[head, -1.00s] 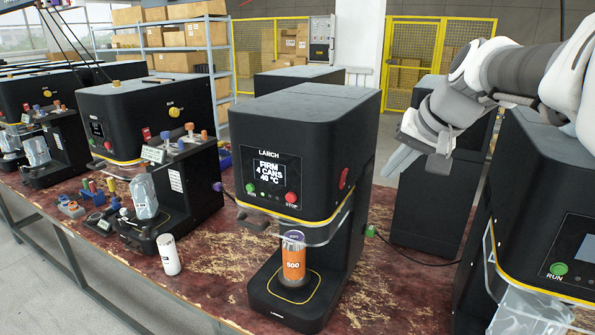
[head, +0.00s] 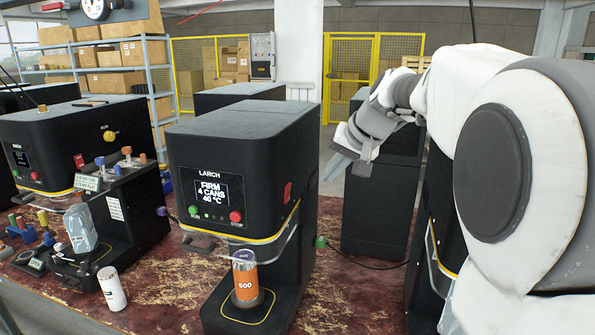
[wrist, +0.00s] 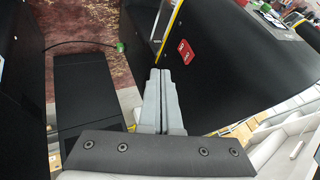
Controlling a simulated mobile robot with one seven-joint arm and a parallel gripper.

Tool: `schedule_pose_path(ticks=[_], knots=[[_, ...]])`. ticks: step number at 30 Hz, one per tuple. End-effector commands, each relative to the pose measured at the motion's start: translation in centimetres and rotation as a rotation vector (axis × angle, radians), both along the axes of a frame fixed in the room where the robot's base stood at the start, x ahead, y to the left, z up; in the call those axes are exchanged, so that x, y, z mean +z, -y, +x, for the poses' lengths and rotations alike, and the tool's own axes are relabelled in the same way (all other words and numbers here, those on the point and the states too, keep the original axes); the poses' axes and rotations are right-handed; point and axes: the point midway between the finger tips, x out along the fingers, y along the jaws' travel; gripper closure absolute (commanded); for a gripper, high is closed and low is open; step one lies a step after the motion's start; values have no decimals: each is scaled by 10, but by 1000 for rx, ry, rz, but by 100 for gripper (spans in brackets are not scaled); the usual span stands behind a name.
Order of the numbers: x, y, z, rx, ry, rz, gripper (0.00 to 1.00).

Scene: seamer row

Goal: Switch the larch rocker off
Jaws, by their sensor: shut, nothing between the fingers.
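The larch machine (head: 245,135) is a black seamer labelled LARCH, with a lit screen reading FIRM, 4 CANS, 40 °C. Its red rocker (head: 287,193) is on the right side wall near the front. The rocker also shows in the wrist view (wrist: 186,51), with white marks, just right of the fingertips; I cannot tell which half is pressed. My gripper (head: 334,166) is shut and empty, beside the machine's right wall. Its fingers (wrist: 160,78) show together in the wrist view and do not cover the rocker.
An orange can (head: 245,279) stands under the larch head behind a clear guard. Green RUN and red STOP buttons (head: 236,216) are on its front. Another black seamer (head: 75,150) stands left. A cable with a green plug (head: 320,241) lies right.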

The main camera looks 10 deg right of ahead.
Motion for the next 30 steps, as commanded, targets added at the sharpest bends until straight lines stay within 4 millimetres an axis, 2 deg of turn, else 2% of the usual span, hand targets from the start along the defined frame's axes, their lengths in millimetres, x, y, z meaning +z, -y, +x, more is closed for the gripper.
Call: schedule_pose_path(ticks=[3, 10, 13, 18, 30], knots=[[-23, -7, 15, 2, -6, 1, 100], [-59, -18, 43, 2, -5, 0, 100], [-51, -34, 51, 5, -1, 0, 100], [-50, -47, 59, 3, -1, 0, 100], [-50, -51, 61, 0, -1, 0, 100]])
